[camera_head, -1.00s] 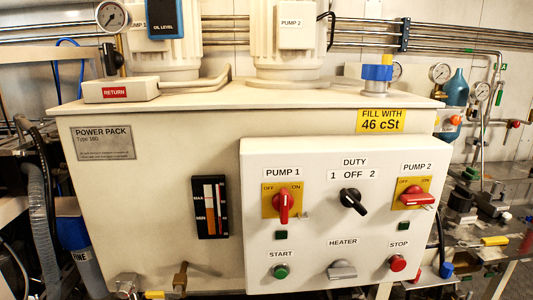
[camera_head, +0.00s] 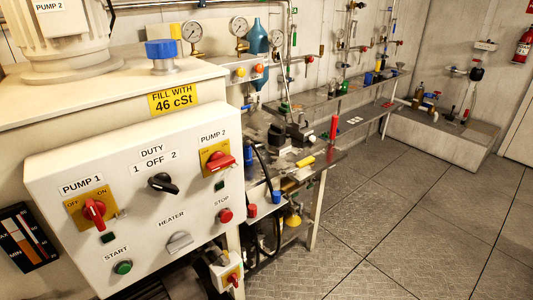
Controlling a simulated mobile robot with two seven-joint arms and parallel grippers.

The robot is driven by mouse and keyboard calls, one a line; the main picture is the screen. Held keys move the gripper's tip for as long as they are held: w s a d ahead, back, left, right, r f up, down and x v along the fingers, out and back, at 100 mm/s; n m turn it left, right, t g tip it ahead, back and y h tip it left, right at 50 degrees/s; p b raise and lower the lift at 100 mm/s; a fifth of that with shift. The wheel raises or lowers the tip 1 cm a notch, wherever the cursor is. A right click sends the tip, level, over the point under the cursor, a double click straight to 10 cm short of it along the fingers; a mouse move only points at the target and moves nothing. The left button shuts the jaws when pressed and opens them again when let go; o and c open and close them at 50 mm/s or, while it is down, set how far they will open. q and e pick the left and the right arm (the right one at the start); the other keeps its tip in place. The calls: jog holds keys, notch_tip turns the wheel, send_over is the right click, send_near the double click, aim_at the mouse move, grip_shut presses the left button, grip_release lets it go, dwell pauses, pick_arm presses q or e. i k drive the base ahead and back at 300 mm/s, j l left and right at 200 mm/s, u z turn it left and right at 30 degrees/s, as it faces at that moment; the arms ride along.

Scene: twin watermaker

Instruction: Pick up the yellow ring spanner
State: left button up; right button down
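I cannot make out a yellow ring spanner for certain. A small yellow object (camera_head: 305,162) lies on the dark workbench (camera_head: 325,160) right of the control panel; it is too small to tell what it is. Another yellow item (camera_head: 293,220) sits lower, under that bench. Neither of my grippers shows in the head view.
The power pack with its white control panel (camera_head: 140,200) fills the left. A long bench (camera_head: 340,100) with valves and gauges runs along the back wall. A red fire extinguisher (camera_head: 523,45) hangs at the far right. The metal floor (camera_head: 400,220) on the right is clear.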

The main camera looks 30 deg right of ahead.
aim_at(308, 161)
jog(key=l+z, duration=0.35)
jog(key=z, duration=0.2)
jog(key=i+l+u, duration=0.15)
jog(key=l, duration=0.15)
jog(key=i+l+u, duration=0.2)
jog(key=l+u, duration=0.15)
jog(key=l, duration=0.25)
